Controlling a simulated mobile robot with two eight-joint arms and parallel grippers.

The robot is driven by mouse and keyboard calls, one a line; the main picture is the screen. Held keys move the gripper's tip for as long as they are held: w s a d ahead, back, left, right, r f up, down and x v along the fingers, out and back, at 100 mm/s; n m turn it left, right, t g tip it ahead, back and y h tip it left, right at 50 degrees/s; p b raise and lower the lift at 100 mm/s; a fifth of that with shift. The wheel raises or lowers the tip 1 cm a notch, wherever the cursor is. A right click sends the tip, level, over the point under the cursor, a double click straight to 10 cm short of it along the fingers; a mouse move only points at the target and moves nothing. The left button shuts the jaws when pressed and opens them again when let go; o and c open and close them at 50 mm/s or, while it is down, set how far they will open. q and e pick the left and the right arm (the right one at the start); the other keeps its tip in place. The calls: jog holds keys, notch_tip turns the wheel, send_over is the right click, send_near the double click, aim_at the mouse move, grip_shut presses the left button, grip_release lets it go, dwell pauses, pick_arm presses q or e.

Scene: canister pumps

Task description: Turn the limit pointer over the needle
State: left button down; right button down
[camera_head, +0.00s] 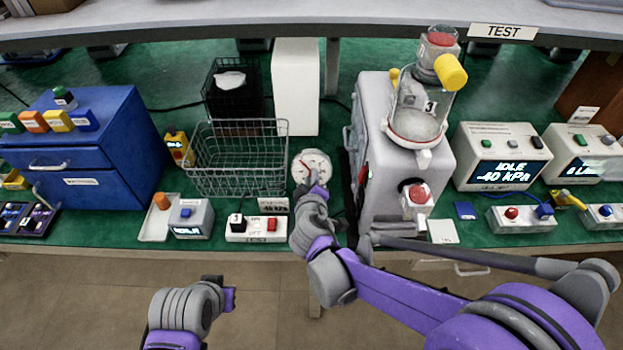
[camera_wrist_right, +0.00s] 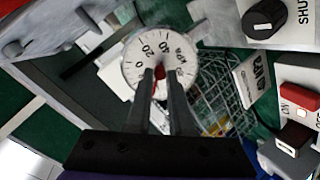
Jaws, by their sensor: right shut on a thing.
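The round white gauge (camera_head: 311,165) stands at the middle of the bench, left of the canister pump. In the right wrist view its dial (camera_wrist_right: 152,50) shows numbers such as 20 and 40. My right gripper (camera_head: 316,188) is at the front of the gauge. In the wrist view the right gripper (camera_wrist_right: 160,78) has its two fingers shut on the red limit pointer (camera_wrist_right: 158,82) at the dial's middle. The fingers hide the lower dial, and I cannot make out the needle clearly. My left gripper (camera_head: 229,298) is low in the head view, away from the bench; its fingers are not clear.
A wire basket (camera_head: 237,160) stands left of the gauge. A switch box (camera_head: 257,229) is in front of the basket. The grey pump (camera_head: 376,130) with its clear canister (camera_head: 415,120) stands close on the right. A blue cabinet (camera_head: 100,150) is far left.

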jog(key=c, duration=0.8)
grip_release()
jog(key=v, duration=1.1)
jog(key=shift+p, duration=0.3)
jog(key=s+d+f+m+g+h, duration=0.1)
jog(key=s+d+f+m+g, duration=0.2)
jog(key=d, duration=0.5)
jog(key=s+d+f+m+g+h, duration=0.1)
jog(key=s+d+m+g, duration=0.2)
jog(key=d, duration=0.4)
jog(key=s+d+m, duration=0.1)
jog(key=s, duration=0.2)
jog(key=s+f+m+g+y, duration=0.1)
jog(key=s+m, duration=0.1)
jog(key=s, duration=0.2)
jog(key=s+d+f+m+g+y, duration=0.1)
jog(key=s, duration=0.3)
jog(key=shift+s+d+f, duration=0.1)
jog(key=shift+d+f, duration=0.1)
jog(key=shift+d, duration=0.1)
